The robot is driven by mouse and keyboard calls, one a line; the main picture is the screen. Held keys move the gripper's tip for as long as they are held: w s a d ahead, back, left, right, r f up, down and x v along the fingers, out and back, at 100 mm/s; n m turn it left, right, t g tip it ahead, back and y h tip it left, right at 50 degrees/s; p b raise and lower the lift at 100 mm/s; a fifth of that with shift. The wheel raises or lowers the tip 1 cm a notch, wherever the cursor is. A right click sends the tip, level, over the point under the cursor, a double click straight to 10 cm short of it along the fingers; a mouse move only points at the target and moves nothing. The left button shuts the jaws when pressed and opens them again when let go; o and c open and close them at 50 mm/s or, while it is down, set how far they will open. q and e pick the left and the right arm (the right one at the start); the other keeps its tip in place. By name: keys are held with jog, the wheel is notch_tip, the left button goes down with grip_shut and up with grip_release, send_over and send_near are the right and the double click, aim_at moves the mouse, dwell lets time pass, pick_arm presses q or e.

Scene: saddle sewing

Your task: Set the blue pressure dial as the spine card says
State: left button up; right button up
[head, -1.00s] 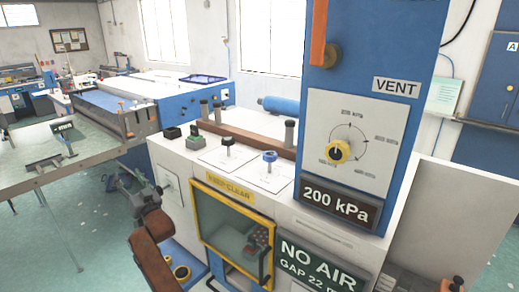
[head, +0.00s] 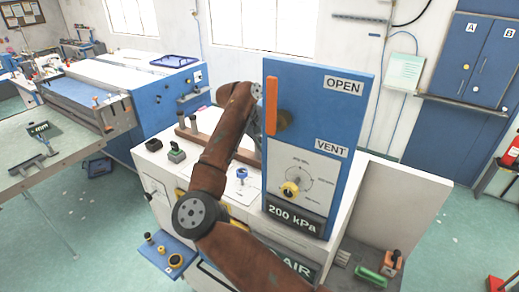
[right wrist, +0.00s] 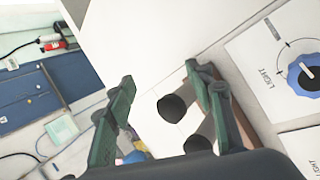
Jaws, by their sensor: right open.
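The blue dial (head: 241,173) stands on a pale plate on the white machine top, left of the blue panel, in the head view. In the right wrist view the blue dial (right wrist: 304,76) is at the right edge, partly cut off, with a white pointer mark and the word LIGHT beside it. My right gripper (right wrist: 160,88) is open and empty, its fingers apart and left of the dial, not touching it. In the head view my right arm reaches up from the bottom, and its gripper is hidden behind the blue panel. I cannot identify the spine card. My left gripper is not in view.
The blue panel (head: 352,100) bears an orange lever (head: 271,106), a yellow dial (head: 289,189) and a 200 kPa sign (head: 292,217). Bollard-like posts and a brown bar (head: 212,140) stand behind the blue dial. A blue cabinet (head: 470,55) hangs at the back right.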

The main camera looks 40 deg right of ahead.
aim_at(242, 170)
jog(key=w+a+r+t+y, duration=0.1)
jog(key=a+y, duration=0.1)
jog(key=a, duration=0.2)
jog(key=w+a+r+m+y+p, duration=0.1)
jog(key=a+y, duration=0.1)
jog(key=a, duration=0.2)
jog(key=a+r+t+y, duration=0.1)
jog(key=a+y, duration=0.1)
jog(key=a, duration=0.3)
jog(key=shift+w+a+m+t+y+p, duration=0.1)
jog(key=shift+w+m+t+y+p, duration=0.2)
jog(key=shift+w+p, duration=0.1)
jog(key=shift+a, duration=0.25)
notch_tip(242, 170, down, 8)
jog(key=b, duration=0.5)
jog(key=shift+w+d+r+b, duration=0.1)
jog(key=shift+b, duration=0.25)
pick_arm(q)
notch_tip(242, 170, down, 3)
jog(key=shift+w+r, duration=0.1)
pick_arm(e)
jog(key=shift+r, duration=0.1)
jog(key=shift+c, duration=0.6)
jog(key=c, duration=1)
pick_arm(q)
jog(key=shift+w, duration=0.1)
pick_arm(e)
jog(key=shift+c, duration=0.2)
